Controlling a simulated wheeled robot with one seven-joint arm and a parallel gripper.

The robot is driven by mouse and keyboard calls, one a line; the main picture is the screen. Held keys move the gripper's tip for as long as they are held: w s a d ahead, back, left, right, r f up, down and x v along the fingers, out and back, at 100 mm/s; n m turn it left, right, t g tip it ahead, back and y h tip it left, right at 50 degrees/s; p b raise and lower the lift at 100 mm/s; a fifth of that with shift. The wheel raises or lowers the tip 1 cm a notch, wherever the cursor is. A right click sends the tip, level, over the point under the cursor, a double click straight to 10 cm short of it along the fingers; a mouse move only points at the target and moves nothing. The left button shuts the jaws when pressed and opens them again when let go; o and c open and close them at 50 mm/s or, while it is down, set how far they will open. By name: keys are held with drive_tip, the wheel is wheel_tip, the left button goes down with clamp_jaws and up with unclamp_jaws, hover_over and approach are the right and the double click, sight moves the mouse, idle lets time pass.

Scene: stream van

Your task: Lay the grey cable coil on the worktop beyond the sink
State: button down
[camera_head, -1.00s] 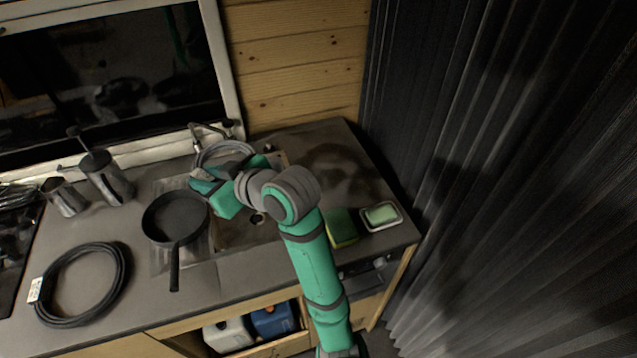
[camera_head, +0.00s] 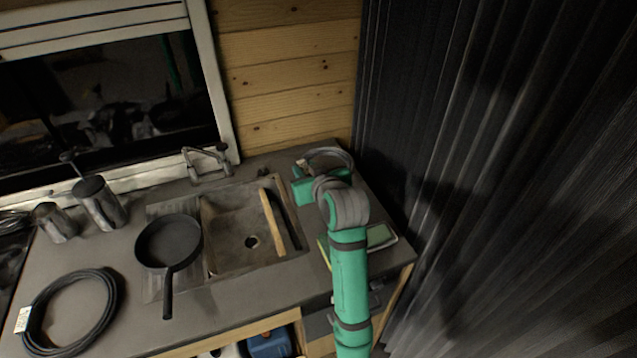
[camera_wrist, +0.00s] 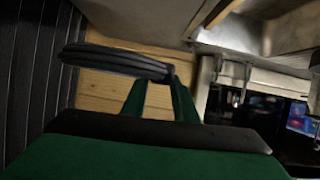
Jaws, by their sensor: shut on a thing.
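The grey cable coil (camera_head: 329,153) is held in my gripper (camera_head: 306,172), over the worktop (camera_head: 272,160) to the right of the sink (camera_head: 226,228). In the wrist view the coil (camera_wrist: 118,62) sticks out to the left from between the two fingertips (camera_wrist: 160,78), which are shut on it. The coil looks raised, but the head view does not show clearly how far it is above the worktop. My arm hides part of the worktop below it.
A black pan (camera_head: 168,241) stands left of the sink, and a black cable coil (camera_head: 113,300) lies at the left. A wooden strip (camera_head: 271,222) crosses the sink. A dark pleated curtain (camera_head: 480,150) hangs at the right.

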drive_tip(key=w+d+f, duration=0.1)
drive_tip(key=w+f, duration=0.1)
drive_tip(key=w+d+f, duration=0.1)
drive_tip(key=w+f, duration=0.1)
drive_tip(key=w+d+f, duration=0.1)
drive_tip(key=w+f, duration=0.1)
drive_tip(key=shift+w+f, duration=0.2)
drive_tip(key=shift+f, duration=1.7)
drive_tip(key=shift+f, duration=0.1)
drive_tip(key=c, duration=1.4)
unclamp_jaws()
drive_tip(key=shift+w+a+f, duration=0.1)
drive_tip(key=shift+r, duration=0.2)
drive_tip(key=v, duration=1.2)
